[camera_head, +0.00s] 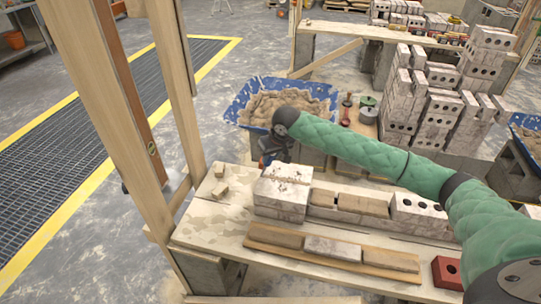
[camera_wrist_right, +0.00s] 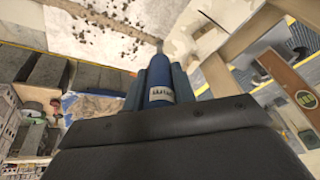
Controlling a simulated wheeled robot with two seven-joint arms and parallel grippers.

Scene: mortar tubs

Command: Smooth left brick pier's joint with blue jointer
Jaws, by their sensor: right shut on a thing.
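The left brick pier (camera_head: 280,208) stands at the left part of the wooden bench, with pale, mortar-spotted bricks and a seam across its top. It also fills the upper left of the wrist view (camera_wrist_right: 105,32). My right gripper (camera_head: 268,158) is at the pier's far left corner in the head view, partly hidden by its own wrist. In the wrist view it is shut on the blue jointer (camera_wrist_right: 159,78), around its labelled handle. The jointer's thin metal end points up the picture beside the pier; I cannot tell whether it touches. My left gripper is not in view.
The bench (camera_head: 205,220) holds small wood blocks, a lower brick row and a plank with bricks (camera_head: 333,249). A blue mortar tub (camera_head: 240,103) stands behind. Wooden posts (camera_head: 176,85) rise at the left.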

